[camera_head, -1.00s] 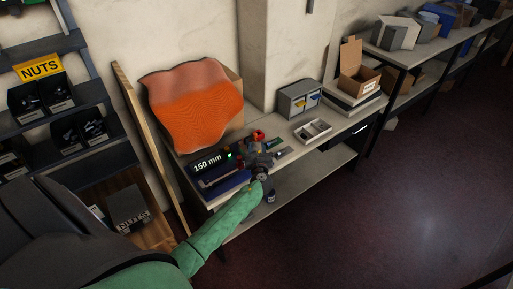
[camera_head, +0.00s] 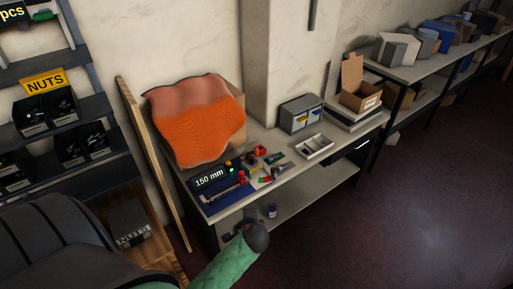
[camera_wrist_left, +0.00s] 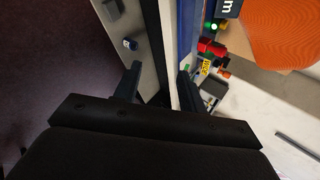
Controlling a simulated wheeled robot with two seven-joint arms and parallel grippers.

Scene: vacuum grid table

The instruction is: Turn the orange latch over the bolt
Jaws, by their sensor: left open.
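I cannot pick out the orange latch or the bolt for certain. Small red parts (camera_head: 261,150) sit on the bench beside a blue fixture (camera_head: 226,196) that carries a metal rod. In the left wrist view red parts (camera_wrist_left: 211,47) and a yellow piece (camera_wrist_left: 205,67) show past the right finger. My left gripper (camera_wrist_left: 158,86) is open and empty in its wrist view, its fingers apart over the bench's front edge. In the head view only my green forearm and the dark wrist end show, in front of the bench; the fingers are hidden. My right gripper is not in view.
A "150 mm" display (camera_head: 210,178) stands on the bench (camera_head: 286,176). Behind it is a draped orange sheet (camera_head: 197,122). A divided tray (camera_head: 314,147) and a grey drawer box (camera_head: 300,114) are to the right. A small jar (camera_head: 271,211) is on the lower shelf.

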